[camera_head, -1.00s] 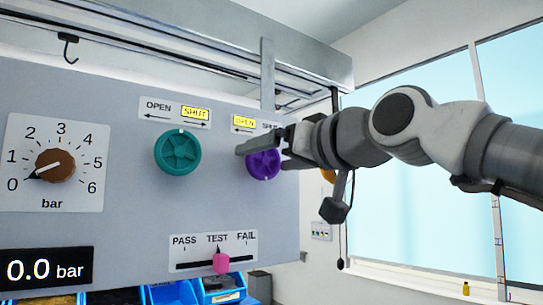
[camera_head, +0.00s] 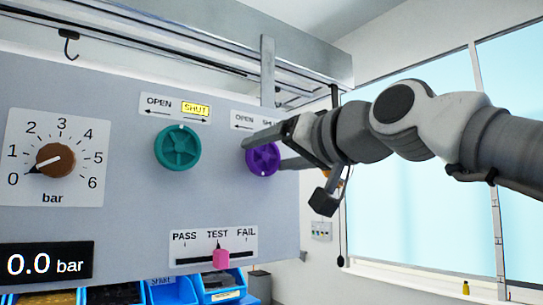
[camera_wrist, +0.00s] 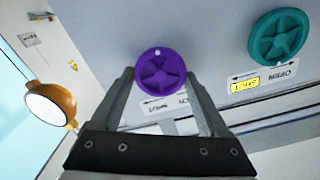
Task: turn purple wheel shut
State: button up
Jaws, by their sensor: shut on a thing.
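The purple wheel (camera_head: 262,159) is on the grey panel, right of the teal wheel. In the wrist view the purple wheel (camera_wrist: 160,72) lies between my two fingers, with a white dot on its rim. My gripper (camera_head: 264,153) is shut on this wheel, one finger at its upper left and one at its right. Its fingers (camera_wrist: 160,76) also show in the wrist view. The OPEN/SHUT label (camera_head: 244,120) above the wheel has its OPEN word unlit. My gripper partly hides its SHUT side in the head view.
The teal wheel (camera_head: 178,147) has its SHUT word lit yellow. A gauge with a brown knob (camera_head: 55,160) points at 0, and a display (camera_head: 45,263) reads 0.0 bar. A pink slider (camera_head: 221,259) sits at TEST. An orange round object (camera_wrist: 50,104) is beside the panel.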

jog(key=m, duration=0.4)
jog(key=shift+w+d+f+m+b, duration=0.1)
jog(key=shift+m+b, duration=0.2)
jog(key=shift+b, duration=0.05)
jog(key=m, duration=0.3)
jog(key=shift+m, duration=0.4)
jog(key=m, duration=0.3)
jog(key=shift+m, duration=0.3)
jog(key=m+p, duration=0.1)
jog(key=m, duration=0.3)
jog(key=shift+p, duration=0.3)
jog(key=m+p, duration=0.2)
jog(key=m, duration=0.3)
jog(key=shift+f, duration=0.1)
jog(key=m+p, duration=0.2)
jog(key=m, duration=0.2)
jog(key=m+p, duration=0.2)
jog(key=m, duration=0.2)
jog(key=shift+f, duration=0.15)
jog(key=m, duration=0.4)
jog(key=shift+a+f, duration=0.1)
jog(key=shift+a, duration=0.1)
jog(key=shift+m, duration=0.3)
